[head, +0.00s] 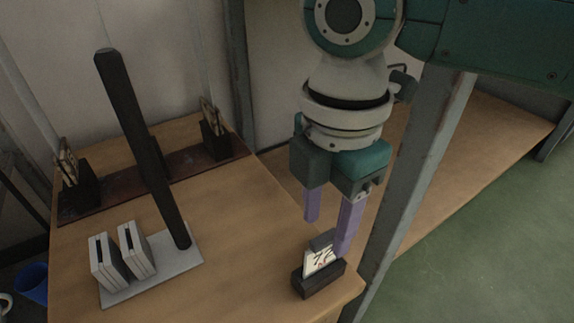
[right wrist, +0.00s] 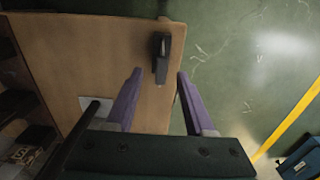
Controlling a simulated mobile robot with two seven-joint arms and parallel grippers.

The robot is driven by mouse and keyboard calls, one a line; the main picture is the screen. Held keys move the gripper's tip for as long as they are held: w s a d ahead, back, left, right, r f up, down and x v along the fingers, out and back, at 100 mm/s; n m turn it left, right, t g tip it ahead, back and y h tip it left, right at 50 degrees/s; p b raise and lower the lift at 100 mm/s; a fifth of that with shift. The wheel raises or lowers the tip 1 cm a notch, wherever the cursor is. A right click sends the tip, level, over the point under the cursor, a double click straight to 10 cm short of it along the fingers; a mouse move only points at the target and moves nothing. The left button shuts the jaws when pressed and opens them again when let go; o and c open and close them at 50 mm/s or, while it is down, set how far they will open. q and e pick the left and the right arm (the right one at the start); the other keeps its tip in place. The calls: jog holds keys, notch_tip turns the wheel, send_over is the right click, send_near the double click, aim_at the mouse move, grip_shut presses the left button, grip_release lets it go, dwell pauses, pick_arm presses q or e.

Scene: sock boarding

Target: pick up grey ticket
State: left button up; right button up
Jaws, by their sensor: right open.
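A small black holder (head: 318,283) stands near the front right corner of the wooden table in the head view. A white card with dark marks (head: 316,262) stands in it, with a grey piece (head: 321,240) at its top that looks like the grey ticket. My right gripper (head: 328,236) points down with purple fingers just above and beside the holder, open and empty. In the right wrist view, the holder (right wrist: 161,68) shows beyond and between the open fingertips (right wrist: 159,73). My left gripper is not in view.
A dark upright post (head: 145,150) rises from a grey base plate (head: 190,258) holding two white blocks (head: 122,258). A dark board (head: 150,183) with two card holders lies behind. A grey metal upright (head: 418,170) stands close to my right arm.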

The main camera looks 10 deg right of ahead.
aim_at(325, 237)
notch_tip(325, 237, down, 4)
jog(key=shift+s+r+b, duration=0.1)
jog(key=shift+r+b, duration=0.1)
jog(key=shift+b, duration=0.65)
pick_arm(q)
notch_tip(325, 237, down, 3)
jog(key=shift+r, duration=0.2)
pick_arm(e)
jog(key=shift+r, duration=0.1)
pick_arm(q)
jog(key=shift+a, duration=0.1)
pick_arm(e)
grip_shut()
